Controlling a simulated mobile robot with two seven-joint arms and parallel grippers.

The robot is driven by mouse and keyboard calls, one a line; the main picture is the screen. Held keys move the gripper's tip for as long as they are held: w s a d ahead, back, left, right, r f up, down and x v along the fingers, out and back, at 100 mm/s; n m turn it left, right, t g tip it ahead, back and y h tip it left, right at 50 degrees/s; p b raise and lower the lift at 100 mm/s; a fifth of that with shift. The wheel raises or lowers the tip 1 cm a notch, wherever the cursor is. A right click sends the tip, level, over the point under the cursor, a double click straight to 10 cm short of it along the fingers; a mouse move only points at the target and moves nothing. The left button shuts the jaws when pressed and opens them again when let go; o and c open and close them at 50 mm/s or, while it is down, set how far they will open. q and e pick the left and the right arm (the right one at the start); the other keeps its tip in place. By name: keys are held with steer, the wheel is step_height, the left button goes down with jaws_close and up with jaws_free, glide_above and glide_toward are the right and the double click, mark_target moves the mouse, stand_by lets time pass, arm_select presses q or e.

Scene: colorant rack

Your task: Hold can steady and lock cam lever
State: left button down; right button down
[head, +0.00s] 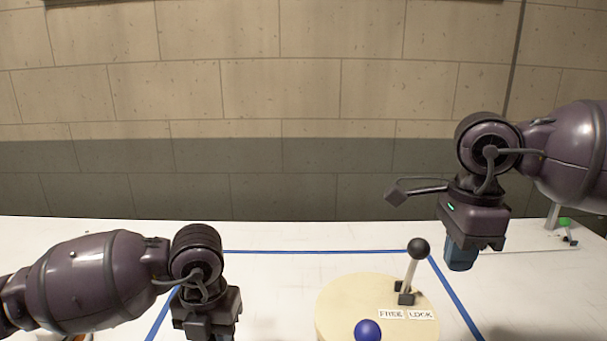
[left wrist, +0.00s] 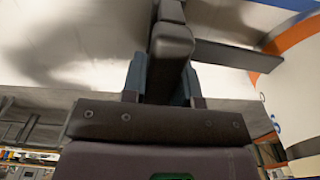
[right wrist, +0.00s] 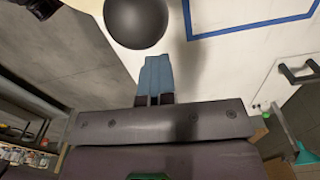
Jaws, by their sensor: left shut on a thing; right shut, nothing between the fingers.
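The lever (head: 411,272) has a black ball knob and rises from a small dark base on a round pale disc (head: 340,300). It leans slightly right, its base above the FREE and LOCK labels (head: 406,314). My right gripper (head: 462,256) is shut and empty, right of the knob and apart from it. In the right wrist view the knob (right wrist: 136,20) is beyond its blue fingertips (right wrist: 157,80). My left gripper (head: 207,322) has its fingertips below the head view. The left wrist view shows it shut on a dark bar (left wrist: 171,45), beside a white curved body with orange and blue bands (left wrist: 292,80), apparently the can.
A blue ball (head: 367,330) shows on the near part of the disc. Blue tape (head: 310,251) outlines an area on the white table (head: 290,235). A small green-topped item (head: 565,223) stands at the far right. The table behind the disc is clear.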

steer(key=shift+d, duration=0.1)
steer(key=shift+d+f, duration=0.25)
steer(key=shift+d, duration=0.55)
steer(key=c, duration=1.4)
jaws_free()
